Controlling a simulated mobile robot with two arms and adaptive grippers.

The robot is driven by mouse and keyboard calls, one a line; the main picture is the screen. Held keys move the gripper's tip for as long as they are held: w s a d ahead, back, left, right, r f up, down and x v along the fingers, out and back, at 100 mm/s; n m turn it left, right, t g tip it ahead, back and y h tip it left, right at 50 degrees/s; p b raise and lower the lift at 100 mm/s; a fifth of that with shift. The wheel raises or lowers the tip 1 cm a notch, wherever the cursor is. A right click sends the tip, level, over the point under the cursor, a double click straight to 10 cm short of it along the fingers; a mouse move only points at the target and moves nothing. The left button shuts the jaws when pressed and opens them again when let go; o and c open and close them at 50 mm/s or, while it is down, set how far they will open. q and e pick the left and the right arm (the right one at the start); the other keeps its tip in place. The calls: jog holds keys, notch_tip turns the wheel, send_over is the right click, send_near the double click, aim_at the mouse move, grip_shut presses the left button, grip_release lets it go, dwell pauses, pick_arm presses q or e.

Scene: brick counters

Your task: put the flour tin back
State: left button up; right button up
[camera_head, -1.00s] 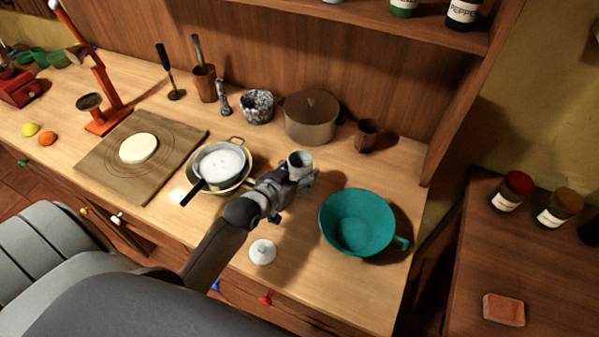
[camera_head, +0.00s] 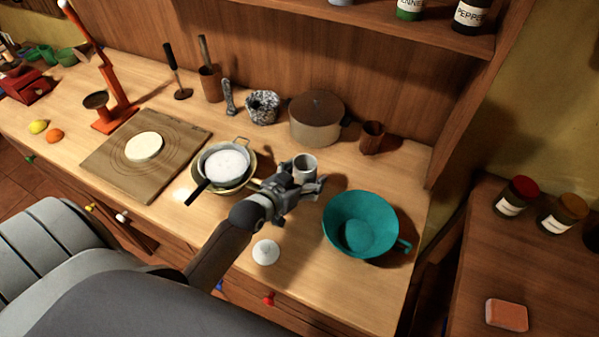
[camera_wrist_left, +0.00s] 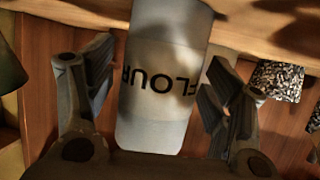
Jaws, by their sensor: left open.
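The flour tin (camera_head: 305,168) is a pale grey cylinder on the wooden counter, between the pan and the teal bowl. It looks upright, with its top open. In the left wrist view the tin (camera_wrist_left: 162,95) fills the middle, its FLOUR lettering upside down. My left gripper (camera_head: 301,182) is open, with one finger on each side of the tin and gaps visible between them. A round white lid with a knob (camera_head: 266,252) lies on the counter near the front edge. My right gripper is not in view.
The teal bowl (camera_head: 361,224) stands close on the right. A pan of white powder (camera_head: 224,164) sits in a yellowish dish to the left. A lidded pot (camera_head: 317,120) and a brown cup (camera_head: 371,137) stand behind. A shelf (camera_head: 420,25) overhangs the back.

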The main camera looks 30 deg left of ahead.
pick_arm(q)
jog(key=b+v, duration=0.1)
jog(key=v, duration=1.1)
jog(key=shift+b, duration=0.4)
jog(key=shift+d, duration=0.1)
dwell(0.5)
